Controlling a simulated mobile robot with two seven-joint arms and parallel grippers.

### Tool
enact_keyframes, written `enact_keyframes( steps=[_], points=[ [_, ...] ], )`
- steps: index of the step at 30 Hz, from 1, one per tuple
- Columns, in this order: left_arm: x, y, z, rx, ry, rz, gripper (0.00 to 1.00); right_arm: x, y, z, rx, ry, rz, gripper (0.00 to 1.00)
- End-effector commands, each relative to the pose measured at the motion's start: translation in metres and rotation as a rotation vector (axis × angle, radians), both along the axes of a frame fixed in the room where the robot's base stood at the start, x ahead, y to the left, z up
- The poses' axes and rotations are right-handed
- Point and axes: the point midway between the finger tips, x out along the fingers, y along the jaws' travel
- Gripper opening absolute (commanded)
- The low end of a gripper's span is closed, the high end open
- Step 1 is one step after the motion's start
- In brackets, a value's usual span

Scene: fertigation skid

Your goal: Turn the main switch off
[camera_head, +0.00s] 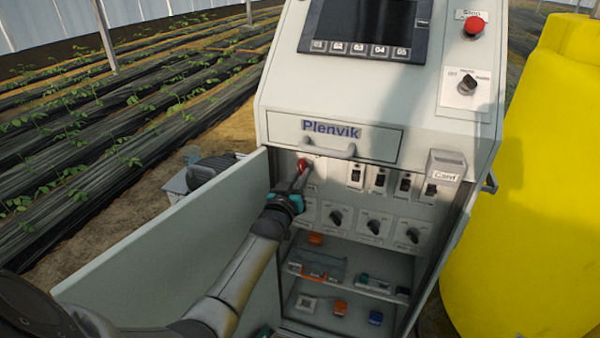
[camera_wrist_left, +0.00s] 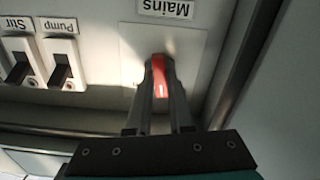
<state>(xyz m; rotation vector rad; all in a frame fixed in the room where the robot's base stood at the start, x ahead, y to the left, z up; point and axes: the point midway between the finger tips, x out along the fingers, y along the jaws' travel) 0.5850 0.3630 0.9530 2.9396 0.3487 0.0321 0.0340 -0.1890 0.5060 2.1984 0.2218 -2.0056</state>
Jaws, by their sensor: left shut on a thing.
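The main switch is a red handle (camera_wrist_left: 160,78) on a pale plate under a label "Mains" (camera_wrist_left: 165,8) in the left wrist view, which appears upside down. In the head view the red handle (camera_head: 303,163) is at the upper left inside the open cabinet. My left gripper (camera_wrist_left: 160,85) is shut on the red handle, with one finger on each side of it. It also shows in the head view (camera_head: 299,176), reaching in past the open door. The fingers cover part of the handle. My right gripper is not in view.
The open cabinet door (camera_head: 190,240) stands left of my left arm. Breakers labelled "Pump" (camera_wrist_left: 62,65) and "Stir" (camera_wrist_left: 20,62) are beside the main switch. Several black knobs (camera_head: 374,227) sit below, above shelves with small parts. A yellow tank (camera_head: 530,190) stands at the right.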

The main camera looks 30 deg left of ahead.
Motion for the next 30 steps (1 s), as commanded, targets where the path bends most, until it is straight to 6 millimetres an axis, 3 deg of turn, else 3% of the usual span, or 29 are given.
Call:
enact_keyframes(
  steps=[15,30],
  points=[
    [0.0001,-0.0011,-0.0002,-0.429,-0.101,0.000,0.00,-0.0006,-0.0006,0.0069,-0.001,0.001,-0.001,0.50],
    [0.0000,-0.0010,-0.0001,-0.597,-0.143,0.000,0.00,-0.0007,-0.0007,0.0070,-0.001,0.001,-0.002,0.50]
  ],
)
